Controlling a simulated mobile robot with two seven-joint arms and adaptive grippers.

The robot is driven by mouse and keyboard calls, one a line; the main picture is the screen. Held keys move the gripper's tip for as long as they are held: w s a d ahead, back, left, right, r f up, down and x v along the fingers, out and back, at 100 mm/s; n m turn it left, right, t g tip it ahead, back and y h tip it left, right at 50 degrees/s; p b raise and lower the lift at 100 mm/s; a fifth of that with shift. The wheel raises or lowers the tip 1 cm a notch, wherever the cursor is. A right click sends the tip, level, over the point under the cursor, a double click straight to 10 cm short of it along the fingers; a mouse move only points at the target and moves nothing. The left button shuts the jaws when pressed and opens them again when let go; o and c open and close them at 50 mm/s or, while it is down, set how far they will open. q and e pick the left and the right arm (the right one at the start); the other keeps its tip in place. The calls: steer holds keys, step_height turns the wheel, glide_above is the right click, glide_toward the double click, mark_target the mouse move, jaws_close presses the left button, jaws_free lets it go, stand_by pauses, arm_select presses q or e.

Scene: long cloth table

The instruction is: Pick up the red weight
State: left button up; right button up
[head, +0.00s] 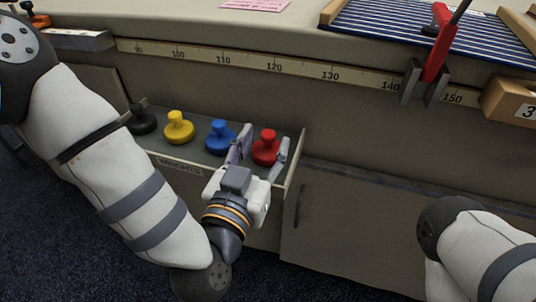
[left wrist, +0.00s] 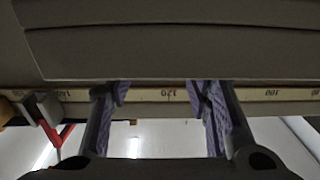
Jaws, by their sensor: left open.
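The red weight (head: 267,151) stands in an open drawer (head: 295,178) marked WEIGHTS, at the right end of a row. My left gripper (head: 263,141) is open, with one finger on each side of the red weight in the head view; I cannot tell whether either touches it. In the left wrist view the open fingers (left wrist: 165,90) show, but the red weight does not. My right gripper is out of view; only part of my right arm shows at the right edge.
Blue (head: 220,138), yellow (head: 178,128) and black (head: 142,120) weights stand left of the red one. A measuring tape (head: 230,61) runs along the table front above the drawer. A red-handled clamp (head: 437,48) and wooden block (head: 511,100) are at the right.

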arm_select(q)
steer(key=shift+x, duration=0.85)
jaws_close()
